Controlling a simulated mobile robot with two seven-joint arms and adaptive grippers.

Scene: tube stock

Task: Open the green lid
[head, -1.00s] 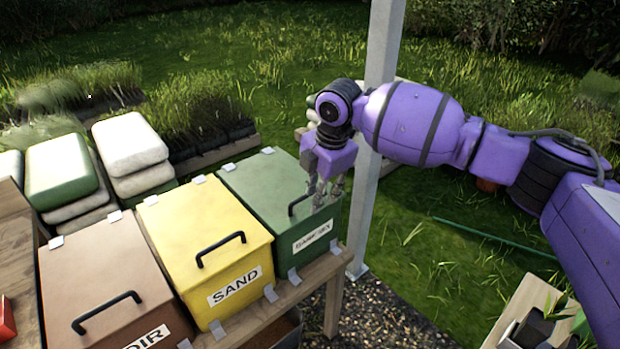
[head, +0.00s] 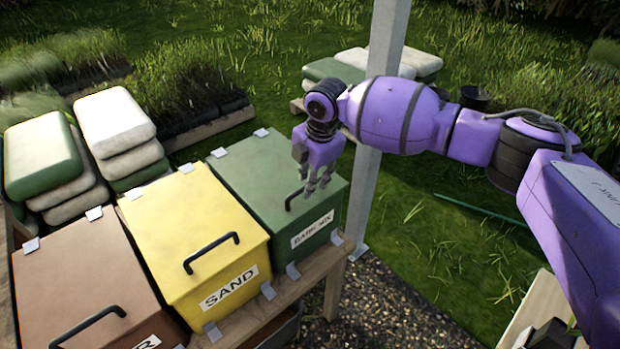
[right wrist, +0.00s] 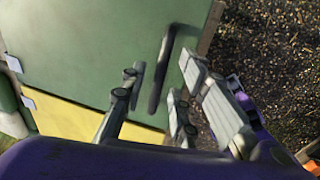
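The green lid (head: 255,165) is closed on the green bin at the right end of the row. Its front carries a partly blurred label (head: 312,229). The lid's dark handle (head: 289,200) is partly hidden behind my right gripper (head: 318,183) in the head view. In the right wrist view the green lid (right wrist: 90,40) fills the upper left. The handle (right wrist: 163,65) lies between the spread fingers of my right gripper (right wrist: 162,80). The fingers are open and not closed on it; contact cannot be told. My left gripper is not in view.
A yellow bin labelled SAND (head: 195,225) stands beside the green one, then a brown bin (head: 85,270). All sit on a wooden bench (head: 300,285). A metal post (head: 375,150) rises close behind my right wrist. Stacked sacks (head: 115,125) lie at the back left.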

